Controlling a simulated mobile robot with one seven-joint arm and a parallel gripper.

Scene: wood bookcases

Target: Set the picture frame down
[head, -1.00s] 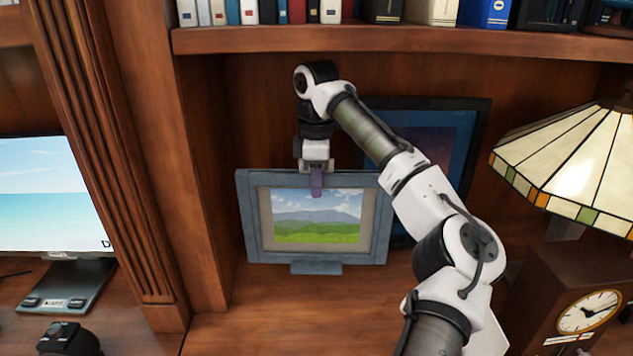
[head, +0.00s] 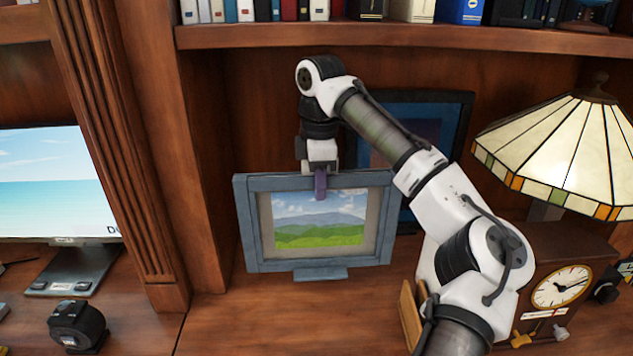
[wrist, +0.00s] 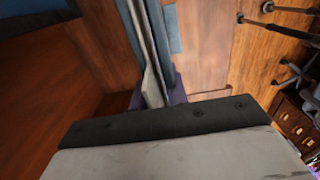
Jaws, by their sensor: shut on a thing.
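The picture frame (head: 257,226) has a blue-grey border around a landscape of green field and mountains. In the head view it stands upright at the back of the wooden desk surface (head: 240,318), with a small foot at its bottom edge. My gripper (head: 320,186) is shut on the middle of its top edge from above, with one purple finger in front of the picture. In the wrist view the frame (wrist: 136,45) shows edge-on between the purple fingers (wrist: 155,98). I cannot tell whether its foot touches the surface.
A larger dark frame (head: 455,125) leans on the back wall behind my arm. A stained-glass lamp (head: 560,150) and wooden clock (head: 540,255) stand at right. A pillar (head: 125,150) and monitor (head: 50,185) are at left. A bookshelf (head: 380,37) is above. The surface in front is clear.

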